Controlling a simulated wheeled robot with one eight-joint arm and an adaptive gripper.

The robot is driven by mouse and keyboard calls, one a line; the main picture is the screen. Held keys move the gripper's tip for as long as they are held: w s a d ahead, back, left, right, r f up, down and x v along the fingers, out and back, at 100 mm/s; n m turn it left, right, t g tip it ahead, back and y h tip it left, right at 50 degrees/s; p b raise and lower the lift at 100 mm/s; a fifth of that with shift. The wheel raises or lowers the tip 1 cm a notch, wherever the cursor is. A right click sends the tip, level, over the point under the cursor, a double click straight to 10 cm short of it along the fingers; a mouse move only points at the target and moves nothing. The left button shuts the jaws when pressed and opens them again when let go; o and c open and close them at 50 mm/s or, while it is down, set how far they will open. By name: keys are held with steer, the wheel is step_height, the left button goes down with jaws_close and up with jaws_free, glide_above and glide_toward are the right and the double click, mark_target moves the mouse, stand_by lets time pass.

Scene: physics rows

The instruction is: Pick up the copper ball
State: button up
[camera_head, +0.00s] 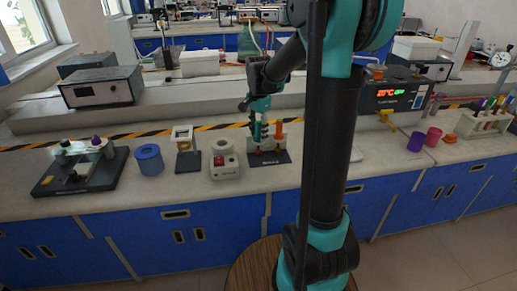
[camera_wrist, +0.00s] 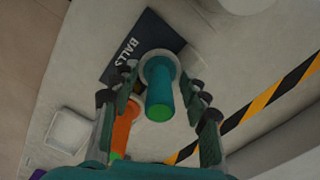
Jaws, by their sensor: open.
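I cannot make out a copper ball in either view. A dark plate lettered "BALLS" (camera_wrist: 126,50) lies on the bench under my gripper; it also shows in the head view (camera_head: 284,159). A teal cylinder with a green end (camera_wrist: 160,92) stands in a pale round holder at the plate, between my fingers in the wrist view. An orange cylinder (camera_wrist: 124,127) stands beside it, partly hidden by the left finger; it also shows in the head view (camera_head: 279,129). My gripper (camera_wrist: 164,82) is open, its fingers either side of the teal cylinder, with no clear contact.
Left of the plate stand a white device with a red switch (camera_head: 224,170), a small stand (camera_head: 186,150), a blue round container (camera_head: 149,159) and a black-based apparatus (camera_head: 80,168). Striped tape runs behind.

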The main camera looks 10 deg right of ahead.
jaws_close()
stand_by(0.3)
step_height(320, 180, up, 22)
stand_by(0.9)
